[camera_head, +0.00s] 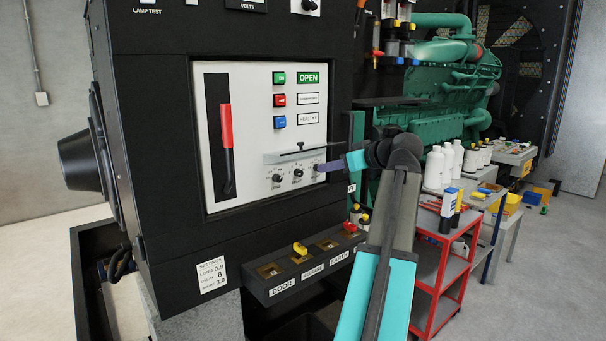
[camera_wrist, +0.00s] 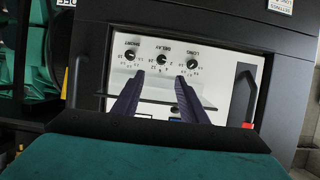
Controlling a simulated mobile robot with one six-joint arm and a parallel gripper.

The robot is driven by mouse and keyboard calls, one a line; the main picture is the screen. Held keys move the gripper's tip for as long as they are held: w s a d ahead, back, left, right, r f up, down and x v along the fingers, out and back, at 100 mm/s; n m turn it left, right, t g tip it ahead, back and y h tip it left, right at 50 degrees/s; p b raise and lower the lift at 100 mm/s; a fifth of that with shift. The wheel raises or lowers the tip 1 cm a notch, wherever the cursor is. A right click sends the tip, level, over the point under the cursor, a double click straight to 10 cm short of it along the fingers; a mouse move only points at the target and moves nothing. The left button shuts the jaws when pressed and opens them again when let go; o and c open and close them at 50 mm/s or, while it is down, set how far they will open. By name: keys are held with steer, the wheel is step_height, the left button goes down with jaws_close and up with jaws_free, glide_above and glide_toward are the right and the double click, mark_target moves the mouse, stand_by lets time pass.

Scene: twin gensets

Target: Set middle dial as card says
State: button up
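The middle dial (camera_head: 298,173), a small black knob marked DELAY, sits in a row of three on the white breaker panel. It also shows in the wrist view (camera_wrist: 161,59), upside down, with a numbered scale. Its exact setting is too small to read surely. The card (camera_head: 213,278) on the cabinet's lower front appears to read LONG 0.9, DELAY 6, SHORT 3.0. My gripper (camera_wrist: 161,76) is open and empty. Its two purple fingers point at the panel, one on each side of the middle dial in the picture, apart from it. In the head view the gripper (camera_head: 325,166) is by the right dial.
The LONG dial (camera_head: 277,178) and SHORT dial (camera_wrist: 130,55) flank the middle one closely. A clear flap (camera_head: 300,151) juts out above the dials. A red-handled lever (camera_head: 226,135) stands at the panel's left. A key shelf (camera_head: 300,268) projects below.

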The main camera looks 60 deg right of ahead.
steer(key=shift+w, duration=0.2)
steer(key=p, duration=0.4)
glide_toward(302, 173)
steer(key=x, duration=0.8)
steer(key=shift+a, duration=0.2)
jaws_close()
steer(key=shift+s+d+r, duration=0.1)
steer(key=shift+r, duration=0.05)
